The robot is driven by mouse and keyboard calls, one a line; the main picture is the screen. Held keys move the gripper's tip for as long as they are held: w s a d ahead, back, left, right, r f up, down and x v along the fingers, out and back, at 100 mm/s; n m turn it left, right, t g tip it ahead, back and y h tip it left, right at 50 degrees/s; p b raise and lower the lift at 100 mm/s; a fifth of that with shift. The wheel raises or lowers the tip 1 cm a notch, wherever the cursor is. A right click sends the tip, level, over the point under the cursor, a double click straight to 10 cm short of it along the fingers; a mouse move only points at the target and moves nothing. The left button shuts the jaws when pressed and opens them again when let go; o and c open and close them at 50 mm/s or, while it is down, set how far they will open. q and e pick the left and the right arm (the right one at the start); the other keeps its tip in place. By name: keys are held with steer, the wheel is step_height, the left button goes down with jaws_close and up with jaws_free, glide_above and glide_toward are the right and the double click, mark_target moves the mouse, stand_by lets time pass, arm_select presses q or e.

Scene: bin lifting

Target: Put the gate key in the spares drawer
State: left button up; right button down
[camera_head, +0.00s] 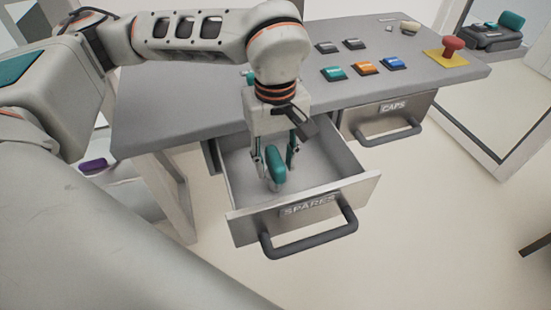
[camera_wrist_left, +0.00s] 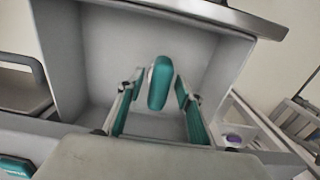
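The gate key, seen as a teal rounded grip (camera_head: 276,166), is inside the open spares drawer (camera_head: 240,228), labelled SPARES. In the left wrist view, the teal grip (camera_wrist_left: 159,83) shows against the grey drawer interior (camera_wrist_left: 100,60). My left gripper (camera_head: 274,162) reaches down into the drawer from above. Its fingers stand apart on either side of the teal grip, with small gaps showing in the left wrist view (camera_wrist_left: 160,90). I cannot tell whether the key rests fully on the drawer floor. My right gripper is not in view.
The grey desk top (camera_head: 190,105) carries teal, orange and blue buttons and a red knob (camera_head: 453,44) on a yellow plate. The caps drawer (camera_head: 375,124) is to the right. A purple object (camera_head: 94,166) lies at lower left. Floor in front of the drawers is clear.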

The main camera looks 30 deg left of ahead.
arm_select(q)
step_height(320, 180, up, 12)
steer(key=p, duration=0.1)
steer(key=shift+r, duration=0.2)
stand_by(0.3)
stand_by(0.5)
